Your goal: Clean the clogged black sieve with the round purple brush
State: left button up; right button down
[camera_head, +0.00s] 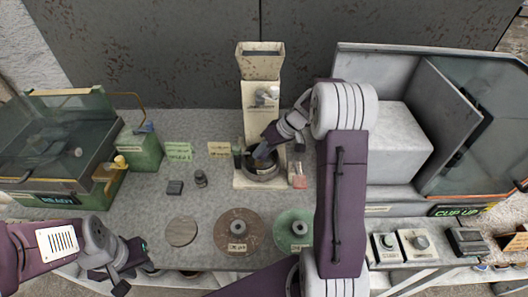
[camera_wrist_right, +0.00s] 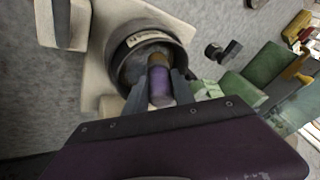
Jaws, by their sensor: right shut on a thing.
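The black sieve (camera_head: 262,172) is a dark round ring on the pale stand in the middle of the table. It also shows in the right wrist view (camera_wrist_right: 124,62), with a small label on its rim. My right gripper (camera_head: 264,152) is shut on the round purple brush (camera_wrist_right: 160,88). The brush's brownish end points into the sieve's ring; I cannot tell whether it touches the mesh. The mesh is mostly hidden by the brush and gripper. My left gripper (camera_head: 130,268) is open and empty at the front left edge of the table.
A brown disc (camera_head: 231,219), a green disc (camera_head: 293,217) and a plain round plate (camera_head: 181,232) lie along the front. A green glass-topped box (camera_head: 60,150) stands left. A large grey cabinet (camera_head: 395,140) stands right. Small dark pieces (camera_head: 175,187) lie left of the stand.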

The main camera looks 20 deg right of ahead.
jog(key=shift+w, duration=0.65)
jog(key=shift+f, duration=0.1)
